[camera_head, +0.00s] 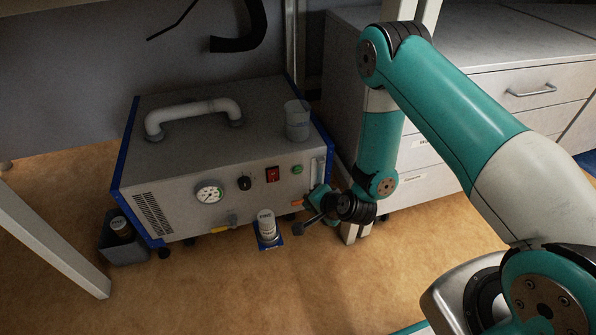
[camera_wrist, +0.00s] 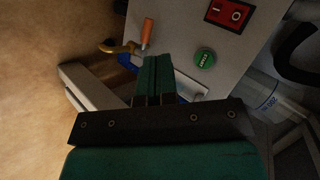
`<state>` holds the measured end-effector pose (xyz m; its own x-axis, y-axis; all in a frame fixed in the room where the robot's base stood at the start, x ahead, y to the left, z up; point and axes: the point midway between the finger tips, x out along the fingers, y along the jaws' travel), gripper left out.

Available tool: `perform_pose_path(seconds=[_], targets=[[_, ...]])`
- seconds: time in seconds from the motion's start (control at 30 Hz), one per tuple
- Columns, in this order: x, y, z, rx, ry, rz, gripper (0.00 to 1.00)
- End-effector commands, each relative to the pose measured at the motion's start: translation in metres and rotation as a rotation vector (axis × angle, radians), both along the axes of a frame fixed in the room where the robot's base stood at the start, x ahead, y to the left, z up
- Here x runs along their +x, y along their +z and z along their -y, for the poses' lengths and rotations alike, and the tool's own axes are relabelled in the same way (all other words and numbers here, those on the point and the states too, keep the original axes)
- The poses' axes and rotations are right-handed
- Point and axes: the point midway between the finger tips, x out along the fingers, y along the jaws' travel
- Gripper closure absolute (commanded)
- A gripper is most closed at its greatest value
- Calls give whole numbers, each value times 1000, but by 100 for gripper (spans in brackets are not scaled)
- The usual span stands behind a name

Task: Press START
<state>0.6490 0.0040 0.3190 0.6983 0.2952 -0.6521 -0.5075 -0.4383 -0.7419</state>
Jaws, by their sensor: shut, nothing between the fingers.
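The green START button (camera_head: 297,169) is on the front panel of the grey machine (camera_head: 180,178), right of a red switch. In the wrist view the round green button (camera_wrist: 204,59) shows its lettering. My gripper (camera_head: 316,193) is low in front of the machine's right end, below and to the right of the button. In the wrist view its green fingers (camera_wrist: 157,62) are together and empty. Their tips are left of the button in that picture and do not cover it. The gap to the panel is hard to judge.
The red switch (camera_head: 272,174), black knob (camera_head: 244,183) and gauge (camera_head: 209,193) share the panel. An orange-handled valve (camera_wrist: 146,34) is close to the fingertips. A clear beaker (camera_head: 297,120) stands on top. A white-capped bottle (camera_head: 267,224) stands in front. A drawer cabinet (camera_head: 530,92) is at right.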

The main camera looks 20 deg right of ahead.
Motion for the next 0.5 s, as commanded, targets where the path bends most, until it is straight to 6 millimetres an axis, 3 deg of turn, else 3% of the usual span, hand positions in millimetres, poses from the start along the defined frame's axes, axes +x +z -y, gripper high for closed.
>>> perform_pose_path(seconds=[0.27, 0.5], targets=[[10, 0, -1, -1, 4, 2, 100], [43, -1, 0, -2, 4, 3, 100]])
